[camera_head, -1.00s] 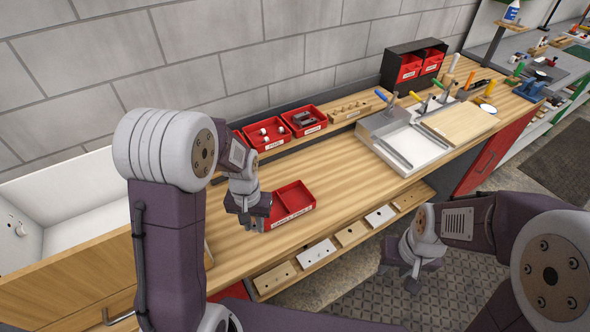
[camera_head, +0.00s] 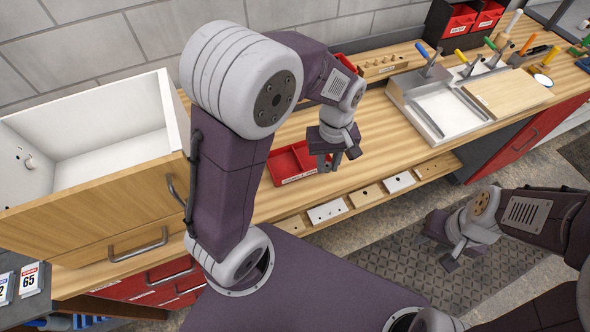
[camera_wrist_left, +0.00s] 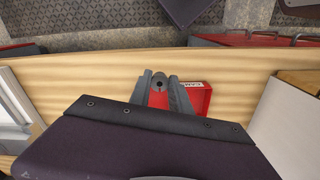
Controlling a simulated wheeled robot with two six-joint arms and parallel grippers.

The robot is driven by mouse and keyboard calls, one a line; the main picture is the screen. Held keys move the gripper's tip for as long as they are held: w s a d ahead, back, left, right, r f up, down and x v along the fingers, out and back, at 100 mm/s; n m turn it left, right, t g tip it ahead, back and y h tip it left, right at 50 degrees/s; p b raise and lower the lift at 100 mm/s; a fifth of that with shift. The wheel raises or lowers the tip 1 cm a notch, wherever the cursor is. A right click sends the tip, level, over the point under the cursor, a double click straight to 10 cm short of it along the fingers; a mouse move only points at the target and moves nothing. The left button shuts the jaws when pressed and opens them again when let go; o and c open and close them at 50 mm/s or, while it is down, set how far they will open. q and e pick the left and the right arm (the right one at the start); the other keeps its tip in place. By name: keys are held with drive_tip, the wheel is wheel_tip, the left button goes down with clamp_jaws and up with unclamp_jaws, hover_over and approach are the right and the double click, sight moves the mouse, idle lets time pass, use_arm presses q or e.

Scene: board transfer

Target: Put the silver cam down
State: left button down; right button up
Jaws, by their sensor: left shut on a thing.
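My left gripper (camera_head: 337,160) is over the wooden bench, beside the right end of a red two-compartment tray (camera_head: 285,168) in the head view. In the left wrist view the left gripper (camera_wrist_left: 160,90) is shut on the silver cam (camera_wrist_left: 159,82), a small grey piece with a dark hole. The red tray (camera_wrist_left: 202,100) lies below and behind the fingers there, with a label reading "CAM". The cam is too small to make out in the head view. My right gripper (camera_head: 447,255) hangs empty over the floor mat, its fingers apart.
A white-lined open drawer (camera_head: 95,135) stands at the left. A low ledge with several drilled plates (camera_head: 328,210) runs along the bench front. A grey fixture (camera_head: 430,85) with a wooden board (camera_head: 508,92) is at the back right. Bare bench top (camera_head: 375,140) lies between.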

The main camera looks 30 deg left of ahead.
use_arm(q)
hover_over(292, 173)
drive_tip(key=f, duration=0.6)
drive_tip(key=shift+w+d+f, duration=0.1)
drive_tip(key=shift+d+f, duration=0.05)
drive_tip(key=shift+d, duration=0.15)
drive_tip(key=shift+a+f, duration=0.2)
drive_tip(key=shift+a, duration=0.2)
wheel_tip(292, 173, down, 4)
drive_tip(key=shift+d+r, duration=0.15)
drive_tip(key=shift+r, duration=0.05)
drive_tip(key=shift+f, duration=0.25)
drive_tip(key=shift+f, duration=0.15)
drive_tip(key=c, duration=1.5)
unclamp_jaws()
